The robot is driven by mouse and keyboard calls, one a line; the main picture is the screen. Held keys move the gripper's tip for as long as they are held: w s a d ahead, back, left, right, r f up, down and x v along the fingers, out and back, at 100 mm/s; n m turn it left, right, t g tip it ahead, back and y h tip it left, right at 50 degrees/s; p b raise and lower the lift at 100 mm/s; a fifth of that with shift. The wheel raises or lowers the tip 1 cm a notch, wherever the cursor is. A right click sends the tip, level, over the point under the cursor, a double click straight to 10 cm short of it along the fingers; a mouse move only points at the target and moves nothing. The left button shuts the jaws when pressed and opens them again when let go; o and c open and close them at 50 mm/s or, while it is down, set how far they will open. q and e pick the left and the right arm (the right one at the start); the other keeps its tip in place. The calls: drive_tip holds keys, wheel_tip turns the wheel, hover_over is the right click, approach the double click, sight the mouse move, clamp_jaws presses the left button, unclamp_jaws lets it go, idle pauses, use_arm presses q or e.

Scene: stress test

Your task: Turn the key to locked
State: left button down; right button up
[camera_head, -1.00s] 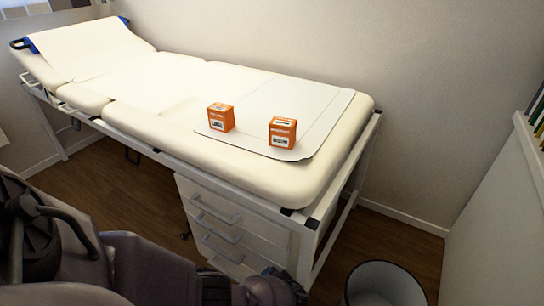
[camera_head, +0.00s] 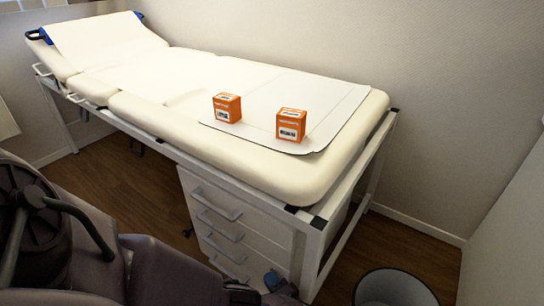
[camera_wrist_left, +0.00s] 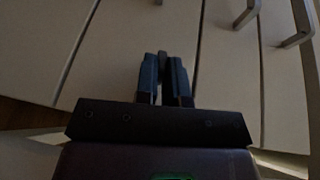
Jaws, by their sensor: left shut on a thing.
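A white drawer cabinet (camera_head: 222,235) stands under the front end of the bed. Its pale fronts also fill the left wrist view (camera_wrist_left: 225,60). My left gripper (camera_head: 278,288) is low in front of the cabinet, cut by the bottom edge of the head view. In the left wrist view its two dark fingers (camera_wrist_left: 164,72) are close together, shut on a thin grey piece (camera_wrist_left: 162,62) that looks like the key. The fingers hide most of it, and its turn angle cannot be told. The lock face is not clearly visible. My right gripper is not in view.
The padded bed (camera_head: 170,110) has a white frame, with a leg (camera_head: 312,255) close to the cabinet's right side. Two orange boxes (camera_head: 227,107) (camera_head: 291,125) stand on it. A round bin (camera_head: 395,288) is at the lower right. Handles (camera_wrist_left: 247,12) stick out from the drawers.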

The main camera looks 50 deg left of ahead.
use_arm(q)
drive_tip(key=shift+a, duration=0.1)
idle(0.4)
drive_tip(key=c, duration=1.2)
unclamp_jaws()
drive_tip(key=d, duration=0.3)
drive_tip(key=s+d, duration=0.1)
drive_tip(key=d, duration=0.3)
drive_tip(key=d+r, duration=0.1)
drive_tip(key=d, duration=0.2)
drive_tip(key=shift+s+d+r, duration=0.1)
drive_tip(key=shift+s+d, duration=0.25)
